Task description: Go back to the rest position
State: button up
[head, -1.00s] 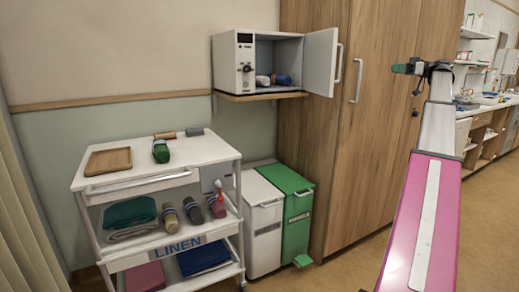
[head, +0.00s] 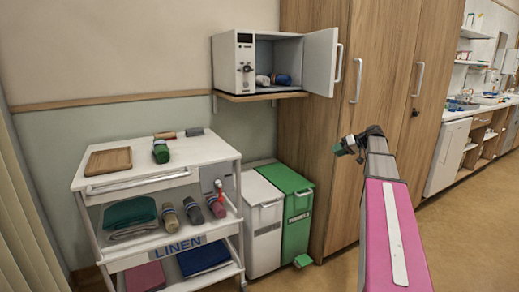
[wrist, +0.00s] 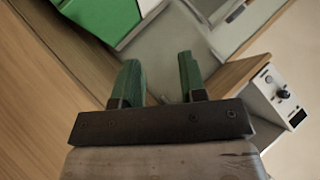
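My gripper (wrist: 160,82) shows in the wrist view with its two green fingers apart and nothing between them. In the head view my gripper (head: 342,148) is in the air in front of the tall wooden cupboard, at the end of my pink and grey arm. It is well to the right of the linen trolley and below the open wall cabinet's door. It touches nothing that I can see.
The white linen trolley (head: 205,150) carries a wooden tray (head: 108,160) and rolled items. White (head: 262,220) and green (head: 292,205) bins stand beside it. A small cabinet (head: 234,65) has its door (head: 320,62) open. The wooden cupboard (head: 375,60) is close behind my gripper. Floor at right is clear.

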jog(key=s+a+f+m+g+h, duration=0.1)
jog(key=s+a+f+h, duration=0.1)
jog(key=s+a+f, duration=0.4)
jog(key=s+a+f+m+g+h, duration=0.1)
jog(key=s+a+f, duration=0.15)
jog(key=f, duration=0.55)
jog(key=s+a+f+m+g+h, duration=0.1)
jog(key=s+a+f+h, duration=0.2)
jog(key=s+f, duration=0.6)
jog(key=s+a+f+m+g+h, duration=0.1)
jog(key=s+a+f+h, duration=0.3)
jog(key=s+f, duration=0.5)
jog(key=s+a, duration=0.2)
jog(key=s, duration=0.1)
jog(key=shift+s+f, duration=0.3)
jog(key=shift+s, duration=0.05)
